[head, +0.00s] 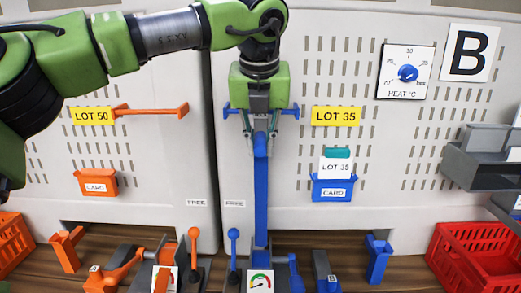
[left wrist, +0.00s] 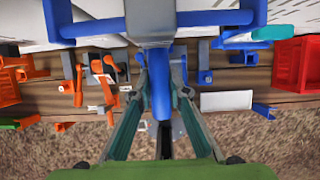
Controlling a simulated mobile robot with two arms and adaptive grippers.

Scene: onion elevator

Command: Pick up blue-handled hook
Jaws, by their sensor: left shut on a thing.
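My left gripper (head: 260,128) is at the back wall, pointing down, with its fingers closed around the upper end of the blue-handled hook (head: 261,195). The hook's long blue bar hangs upright below the fingers, down to the devices on the counter. In the left wrist view, the blue handle (left wrist: 159,98) lies between the two teal fingers, with a dark part below it. A blue wall holder (head: 291,111) shows on both sides of my gripper; its middle is hidden, so I cannot tell whether the hook touches it. My right gripper is not in view.
An orange holder (head: 150,111) is on the left wall. A blue card box (head: 332,188) is on the right wall. Blue and orange devices with levers and a dial gauge (head: 260,281) stand on the wooden counter below. A red crate (head: 475,262) is at right.

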